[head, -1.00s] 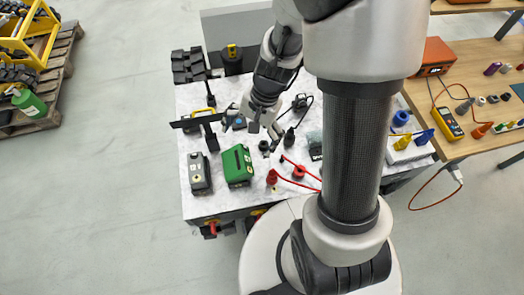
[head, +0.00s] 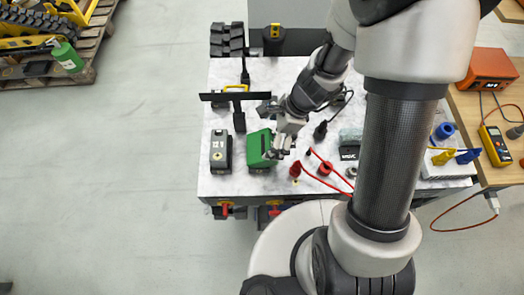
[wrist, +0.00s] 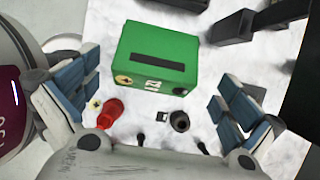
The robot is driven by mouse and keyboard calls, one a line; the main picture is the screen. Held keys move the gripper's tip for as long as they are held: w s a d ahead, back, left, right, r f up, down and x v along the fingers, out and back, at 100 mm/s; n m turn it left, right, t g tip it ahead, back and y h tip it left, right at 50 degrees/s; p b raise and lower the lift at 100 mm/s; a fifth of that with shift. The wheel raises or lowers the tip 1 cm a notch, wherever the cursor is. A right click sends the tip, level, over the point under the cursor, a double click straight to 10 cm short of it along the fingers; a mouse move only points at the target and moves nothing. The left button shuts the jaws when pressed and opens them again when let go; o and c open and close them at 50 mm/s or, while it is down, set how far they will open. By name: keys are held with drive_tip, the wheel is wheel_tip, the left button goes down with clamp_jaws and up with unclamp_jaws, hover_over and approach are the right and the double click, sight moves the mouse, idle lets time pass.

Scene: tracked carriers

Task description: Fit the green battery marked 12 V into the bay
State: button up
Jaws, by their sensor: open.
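The green battery (head: 257,149) stands on the white marbled table, left of my gripper (head: 279,150) in the head view. In the wrist view the green battery (wrist: 184,48) lies ahead of my gripper (wrist: 158,95), with a dark slot-like strip on top and small labels on its side. The 12 V marking is too small to read. My gripper is open, its blue-grey finger pads wide apart with nothing held between them. I cannot make out the bay for certain.
A dark grey battery-like block (head: 220,151) stands left of the green one. A black bar on a stand (head: 228,97) rises behind them. Red leads (head: 326,170) lie right of my gripper. A black track (head: 228,40) is at the back left.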

sight(263, 144)
drive_tip(key=shift+b+x, duration=1.75)
drive_tip(key=shift+x, duration=1.4)
drive_tip(key=shift+s, duration=0.15)
drive_tip(key=shift+r, duration=0.1)
drive_tip(key=c, duration=1.8)
